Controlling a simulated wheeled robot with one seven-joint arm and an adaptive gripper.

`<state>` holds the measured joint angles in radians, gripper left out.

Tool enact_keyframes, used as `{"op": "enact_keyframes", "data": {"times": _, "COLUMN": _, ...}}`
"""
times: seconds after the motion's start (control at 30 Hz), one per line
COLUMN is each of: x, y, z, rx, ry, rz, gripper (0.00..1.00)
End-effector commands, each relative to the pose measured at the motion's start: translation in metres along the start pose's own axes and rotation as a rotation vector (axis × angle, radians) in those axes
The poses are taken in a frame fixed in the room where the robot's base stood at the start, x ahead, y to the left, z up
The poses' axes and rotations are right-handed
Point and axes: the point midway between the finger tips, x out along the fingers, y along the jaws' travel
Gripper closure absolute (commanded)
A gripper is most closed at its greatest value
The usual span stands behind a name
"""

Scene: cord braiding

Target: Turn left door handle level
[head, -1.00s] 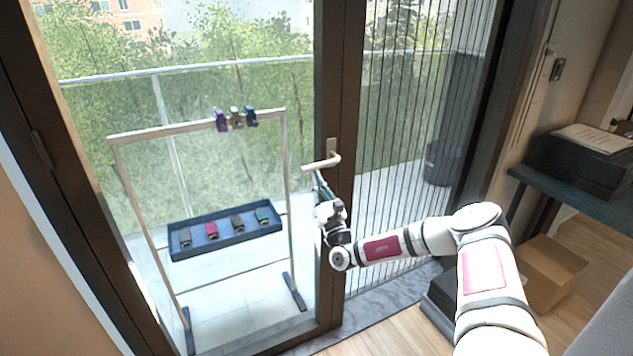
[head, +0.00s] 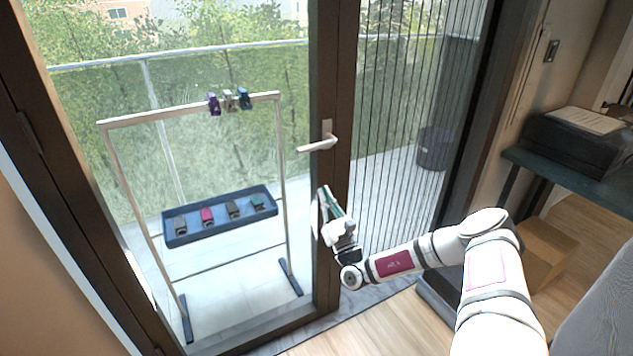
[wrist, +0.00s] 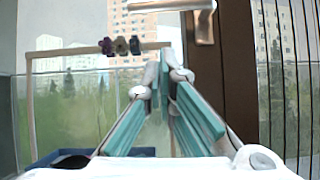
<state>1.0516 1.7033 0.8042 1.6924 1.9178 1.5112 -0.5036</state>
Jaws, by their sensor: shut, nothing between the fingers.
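The door handle (head: 318,145) is a pale lever on the dark door frame. In the head view its free end points left and looks slightly lower than its pivot end, though the camera's slant makes the true tilt hard to tell. It also shows at the top of the wrist view (wrist: 170,5), partly cut off, where the lever looks close to level. My gripper (head: 324,193) is below the handle, apart from it, pointing up. Its teal fingers (wrist: 163,66) are shut and empty in the wrist view.
Behind the glass stands a rack (head: 190,111) with several coloured clips on top and a blue tray (head: 170,238) of small coloured items. A dark table (head: 570,175) with a black box (head: 560,145) stands to the right. A cardboard box (head: 548,250) sits below it.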

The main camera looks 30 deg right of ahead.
Motion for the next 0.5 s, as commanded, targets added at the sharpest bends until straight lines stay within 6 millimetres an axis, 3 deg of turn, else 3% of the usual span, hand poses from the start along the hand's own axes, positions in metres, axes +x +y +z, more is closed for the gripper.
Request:
{"op": "enact_keyframes", "data": {"times": 0.2, "x": -0.023, "y": -0.001, "z": 0.0, "rx": 0.0, "ry": 0.0, "rz": 0.0, "gripper": 1.0}}
{"op": "enact_keyframes", "data": {"times": 0.5, "x": -0.027, "y": -0.001, "z": 0.0, "rx": -0.001, "ry": -0.001, "rz": 0.0, "gripper": 1.0}}
